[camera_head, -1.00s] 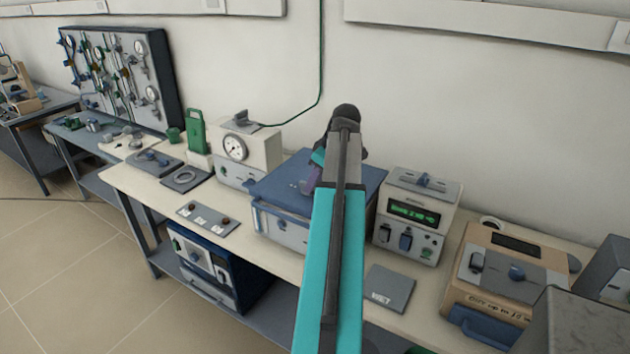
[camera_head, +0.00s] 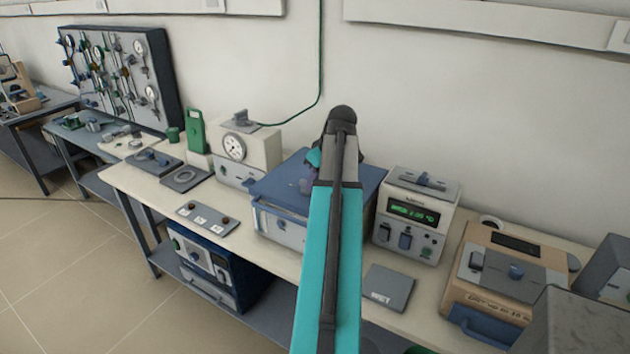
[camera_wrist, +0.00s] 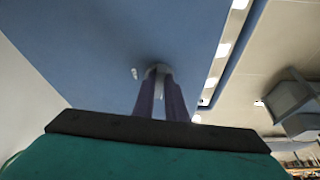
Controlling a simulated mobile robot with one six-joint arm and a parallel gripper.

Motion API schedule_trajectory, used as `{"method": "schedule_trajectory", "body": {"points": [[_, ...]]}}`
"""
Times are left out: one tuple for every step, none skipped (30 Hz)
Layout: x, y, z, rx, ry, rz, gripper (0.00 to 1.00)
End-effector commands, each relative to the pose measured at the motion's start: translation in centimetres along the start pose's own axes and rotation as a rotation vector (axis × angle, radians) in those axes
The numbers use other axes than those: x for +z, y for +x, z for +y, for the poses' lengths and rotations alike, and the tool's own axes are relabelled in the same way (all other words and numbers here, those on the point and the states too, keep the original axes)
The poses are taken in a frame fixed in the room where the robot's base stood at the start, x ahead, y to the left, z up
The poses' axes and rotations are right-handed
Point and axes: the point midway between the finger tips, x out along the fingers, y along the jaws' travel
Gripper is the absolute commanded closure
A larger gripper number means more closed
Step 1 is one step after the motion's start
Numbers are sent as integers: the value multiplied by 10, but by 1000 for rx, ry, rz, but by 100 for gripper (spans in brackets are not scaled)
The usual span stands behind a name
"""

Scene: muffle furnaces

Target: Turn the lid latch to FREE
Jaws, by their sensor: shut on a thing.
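The blue-lidded box (camera_head: 277,187) stands on the bench in the middle of the head view, partly behind my arm. Its flat blue lid also fills much of the wrist view (camera_wrist: 110,45). My gripper (camera_wrist: 160,78) points down at the lid, and its two purple fingers are shut on a small grey latch knob (camera_wrist: 159,67). The fingers hide most of the knob, so I cannot read its angle. A small white mark (camera_wrist: 134,73) lies on the lid beside it. In the head view my arm hides the latch.
A dial-gauge unit (camera_head: 248,150) stands left of the box, and a unit with a green display (camera_head: 415,215) stands close on its right. A grey pad (camera_head: 388,288) and a button plate (camera_head: 208,218) lie in front. The wall is behind.

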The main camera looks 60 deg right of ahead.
Motion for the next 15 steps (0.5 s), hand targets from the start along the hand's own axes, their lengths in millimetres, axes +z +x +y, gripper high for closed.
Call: {"method": "schedule_trajectory", "body": {"points": [[0,0,-2,13,27,2,100],[0,0,-3,21,46,2,100],[0,0,-4,32,73,2,100],[0,0,-4,40,94,2,100],[0,0,-4,50,116,2,100],[0,0,-5,62,146,2,100],[0,0,-6,71,168,2,100],[-1,0,-7,79,190,2,100],[-1,0,-7,93,220,2,100],[-1,0,-8,102,243,2,100],[-1,0,-8,111,265,2,100],[-1,0,-9,124,296,2,100],[-1,0,-9,133,318,2,100],[-2,0,-9,142,340,2,100],[-2,0,-10,155,369,2,100]]}}
